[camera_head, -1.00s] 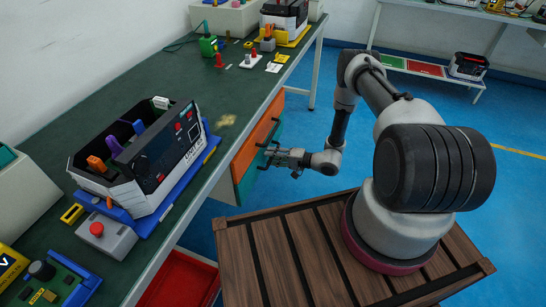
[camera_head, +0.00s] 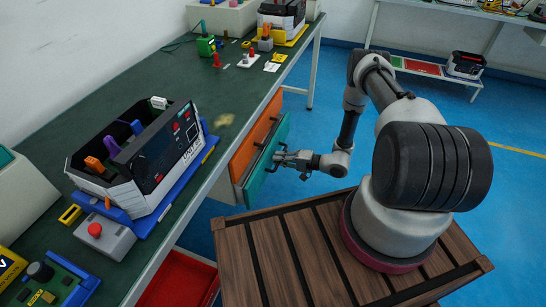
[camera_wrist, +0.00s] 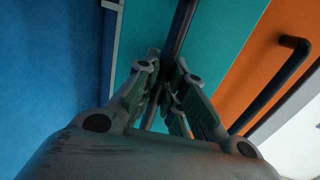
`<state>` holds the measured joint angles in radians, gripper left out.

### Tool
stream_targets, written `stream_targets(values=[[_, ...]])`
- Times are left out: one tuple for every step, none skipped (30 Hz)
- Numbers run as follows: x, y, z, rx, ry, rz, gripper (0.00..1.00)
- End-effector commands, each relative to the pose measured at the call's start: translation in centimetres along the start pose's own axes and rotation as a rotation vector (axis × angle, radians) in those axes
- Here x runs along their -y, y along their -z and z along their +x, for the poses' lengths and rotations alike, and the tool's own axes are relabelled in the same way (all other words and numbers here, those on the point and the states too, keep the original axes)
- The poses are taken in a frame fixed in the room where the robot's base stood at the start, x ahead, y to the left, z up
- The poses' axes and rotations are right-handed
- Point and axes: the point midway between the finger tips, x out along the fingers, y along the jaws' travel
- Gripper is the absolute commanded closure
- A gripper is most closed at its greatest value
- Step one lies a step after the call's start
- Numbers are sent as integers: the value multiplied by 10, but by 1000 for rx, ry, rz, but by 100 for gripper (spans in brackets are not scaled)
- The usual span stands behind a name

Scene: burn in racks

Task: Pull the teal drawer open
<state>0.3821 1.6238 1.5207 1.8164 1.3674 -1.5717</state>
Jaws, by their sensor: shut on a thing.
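The teal drawer (camera_head: 266,163) stands partly pulled out from under the workbench, with its light side wall showing. In the wrist view its teal front (camera_wrist: 222,40) fills the upper middle. A dark bar handle (camera_wrist: 181,28) runs across that front. My gripper (camera_head: 279,160) is at the drawer front, its fingers (camera_wrist: 166,90) closed around the handle. The part of the handle between the fingers is hidden.
An orange drawer (camera_head: 247,150) with its own dark handle (camera_wrist: 285,80) sits beside the teal one. The green-topped workbench (camera_head: 190,70) carries a dark-panelled unit (camera_head: 165,150) in a blue cradle. A red bin (camera_head: 180,283) is low under the bench. Blue floor (camera_head: 310,125) lies open around the drawer.

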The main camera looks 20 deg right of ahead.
Motion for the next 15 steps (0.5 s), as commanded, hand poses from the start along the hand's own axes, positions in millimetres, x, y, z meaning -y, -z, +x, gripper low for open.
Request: stream_targets(values=[[-3,2,-13,-6,-1,3,100],[-5,2,-20,-6,-1,2,100],[-7,2,-30,-7,-1,3,100],[-8,2,-38,-7,-1,3,100],[-10,2,-47,-8,-1,3,100],[-12,2,-57,-8,-1,3,100],[-14,2,-66,-8,-1,2,100],[-16,2,-74,-8,-1,2,100],[-18,2,-85,-8,-1,2,100],[-20,2,-93,-8,-1,2,100],[-22,2,-102,-8,-1,2,100],[-24,2,-112,-8,-1,1,100],[-25,1,-121,-8,-1,1,100],[-27,1,-129,-8,-1,1,100],[-29,1,-139,-8,-1,1,100]])
